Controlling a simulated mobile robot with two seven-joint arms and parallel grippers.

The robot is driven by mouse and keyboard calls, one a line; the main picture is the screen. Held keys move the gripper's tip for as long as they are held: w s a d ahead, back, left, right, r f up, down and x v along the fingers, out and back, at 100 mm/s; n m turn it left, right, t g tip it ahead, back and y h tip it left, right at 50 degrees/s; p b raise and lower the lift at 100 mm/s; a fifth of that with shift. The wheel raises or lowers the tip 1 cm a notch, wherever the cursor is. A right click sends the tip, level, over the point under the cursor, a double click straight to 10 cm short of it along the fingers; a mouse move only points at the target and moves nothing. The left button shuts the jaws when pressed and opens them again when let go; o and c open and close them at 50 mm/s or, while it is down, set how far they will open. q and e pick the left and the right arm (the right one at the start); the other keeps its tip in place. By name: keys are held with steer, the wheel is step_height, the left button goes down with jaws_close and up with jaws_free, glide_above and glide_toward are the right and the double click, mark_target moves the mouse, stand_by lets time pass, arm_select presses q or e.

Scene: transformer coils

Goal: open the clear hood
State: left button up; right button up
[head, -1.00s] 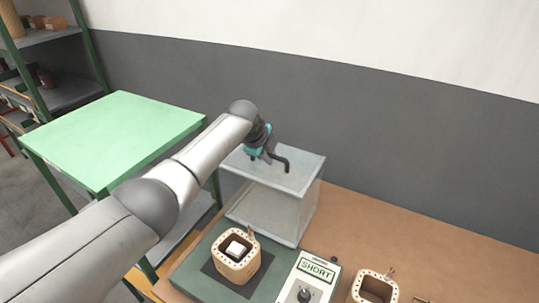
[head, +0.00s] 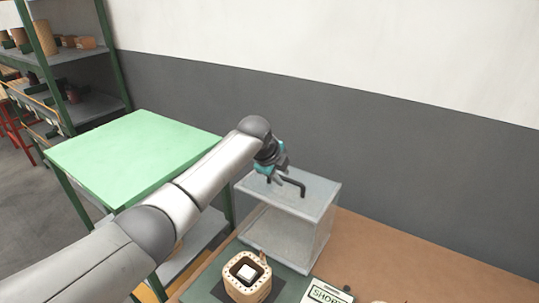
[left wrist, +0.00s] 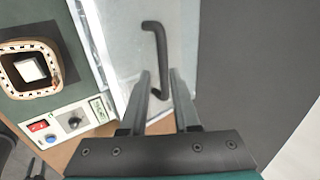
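The clear hood (head: 290,235) is a see-through box at the back of the green test base, with its top face level. A black bar handle (head: 291,182) stands on that face and also shows in the left wrist view (left wrist: 160,50). My left gripper (head: 276,174) is at the handle's left part in the head view. In the left wrist view its two fingers (left wrist: 159,72) are apart, one on each side of the handle's lower end, with gaps beside the bar. Whether the bar is fully between the fingertips is hard to tell.
A coil (head: 247,277) with a white core stands uncovered on the base before the hood. A meter panel reading SHORT (head: 327,292) is right of it. A green-topped table (head: 130,150) is at left, a shelf (head: 70,55) behind it.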

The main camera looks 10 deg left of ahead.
arm_select(q)
steer(key=v, duration=1.1)
steer(key=shift+r, duration=0.2)
steer(key=shift+s, duration=0.15)
